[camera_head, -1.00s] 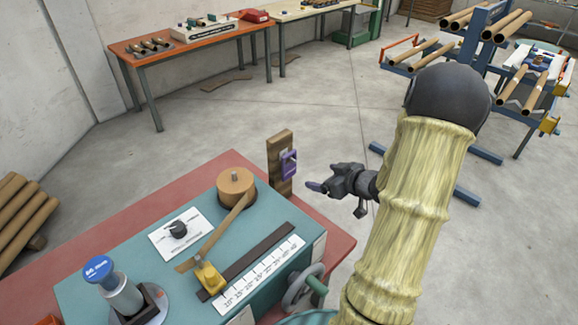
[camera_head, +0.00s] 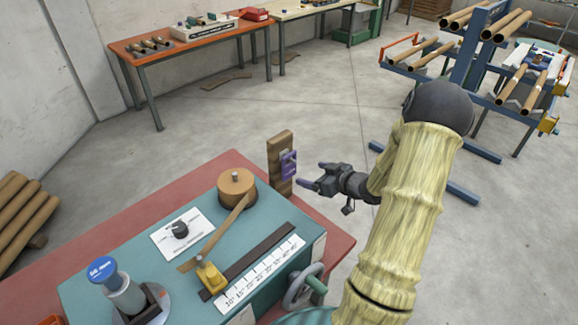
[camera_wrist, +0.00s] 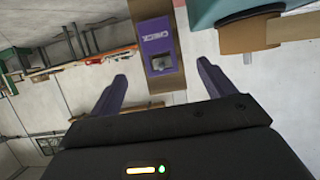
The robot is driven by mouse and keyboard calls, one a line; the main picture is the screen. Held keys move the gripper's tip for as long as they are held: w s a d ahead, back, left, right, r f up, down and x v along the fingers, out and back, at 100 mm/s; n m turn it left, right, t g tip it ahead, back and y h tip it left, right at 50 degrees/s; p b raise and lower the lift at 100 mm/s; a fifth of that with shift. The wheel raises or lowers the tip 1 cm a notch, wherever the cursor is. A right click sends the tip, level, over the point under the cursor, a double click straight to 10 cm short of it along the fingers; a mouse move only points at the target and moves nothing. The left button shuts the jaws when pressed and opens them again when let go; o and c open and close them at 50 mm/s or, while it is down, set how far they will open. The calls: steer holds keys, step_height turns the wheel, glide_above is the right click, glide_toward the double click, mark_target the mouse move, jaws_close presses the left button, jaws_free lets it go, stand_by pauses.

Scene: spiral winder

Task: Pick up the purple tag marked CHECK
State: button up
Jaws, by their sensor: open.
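The purple tag marked CHECK (camera_head: 288,164) hangs on the upright wooden post (camera_head: 280,148) at the back right corner of the winder bench. In the wrist view the tag (camera_wrist: 157,46) lies ahead, between and beyond my fingertips, its lettering upside down. A small metal fitting shows in its lower part. My gripper (camera_head: 312,176) is open and empty, just right of the tag and apart from it. In the wrist view its two purple fingers (camera_wrist: 162,68) are spread on either side of the tag.
The teal winder (camera_head: 150,215) carries a brown spool (camera_head: 236,186), a yellow guide (camera_head: 208,274), a scale and a blue-topped knob (camera_head: 102,269) on the red bench (camera_head: 338,240). A handwheel (camera_head: 303,287) sits on its front. A blue tube rack (camera_head: 470,70) stands far right.

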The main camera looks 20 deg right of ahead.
mark_target(290, 168)
steer(key=p+x, duration=0.1)
steer(key=x, duration=0.4)
steer(key=shift+w+a+f, duration=0.15)
steer(key=shift+w, duration=0.1)
steer(key=shift+w, duration=0.1)
steer(key=shift+f+p+x, duration=0.2)
steer(key=shift+p+x, duration=1)
steer(key=shift+x, duration=1.35)
steer(key=c, duration=1.1)
